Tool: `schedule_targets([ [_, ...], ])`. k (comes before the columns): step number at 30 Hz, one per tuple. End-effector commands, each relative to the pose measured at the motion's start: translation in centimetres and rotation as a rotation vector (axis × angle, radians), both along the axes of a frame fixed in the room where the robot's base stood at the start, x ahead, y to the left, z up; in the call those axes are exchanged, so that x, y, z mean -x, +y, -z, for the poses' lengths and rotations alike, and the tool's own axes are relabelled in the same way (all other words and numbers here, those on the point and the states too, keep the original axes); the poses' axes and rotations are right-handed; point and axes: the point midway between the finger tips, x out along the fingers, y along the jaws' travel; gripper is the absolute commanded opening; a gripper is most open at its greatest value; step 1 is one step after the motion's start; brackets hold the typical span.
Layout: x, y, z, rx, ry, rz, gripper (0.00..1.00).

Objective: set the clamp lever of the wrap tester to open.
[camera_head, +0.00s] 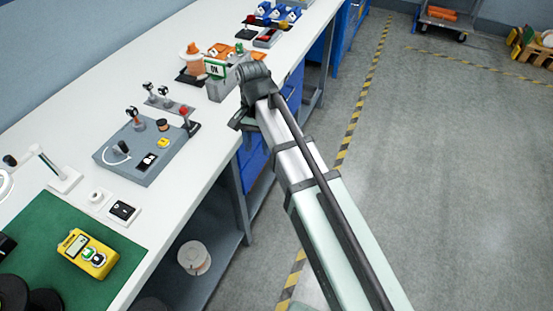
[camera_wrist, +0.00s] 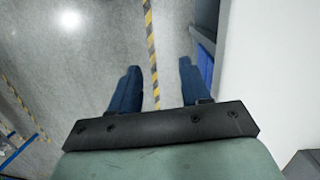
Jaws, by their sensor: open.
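A grey board (camera_head: 128,170) on the white bench carries black-knobbed posts, a white cord loop, a small dark display and a yellow piece. A red-topped lever (camera_head: 185,118) stands at its right back edge. I cannot tell for sure which part is the wrap tester's clamp lever, or whether it is open. My gripper (camera_head: 240,123) is at the bench's front edge, to the right of the board and apart from it. In the wrist view my gripper (camera_wrist: 158,88) shows two blue-dark fingers spread apart with nothing between them. The board is not visible there.
A grey box with a green-framed sign (camera_head: 214,69) stands close behind my gripper. A yellow meter (camera_head: 88,254) lies on a green mat (camera_head: 42,232) at the front left. Blue drawers (camera_head: 253,155) are under the bench. The floor (camera_head: 450,170) to the right is clear.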

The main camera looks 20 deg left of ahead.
Motion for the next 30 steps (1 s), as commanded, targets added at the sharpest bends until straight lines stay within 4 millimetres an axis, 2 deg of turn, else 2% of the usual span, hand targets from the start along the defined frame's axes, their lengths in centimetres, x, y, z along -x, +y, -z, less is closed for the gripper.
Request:
schedule_targets([
  [9, -1.2, -2.9, 4.1, 0.011, 0.022, 0.006, 0.47],
  [15, -1.8, -4.2, 6.0, 0.016, 0.031, 0.011, 0.47],
  [21, -2.1, -4.9, 6.9, 0.017, 0.035, 0.011, 0.47],
  [30, -2.2, -5.0, 7.1, 0.017, 0.035, 0.011, 0.47],
])
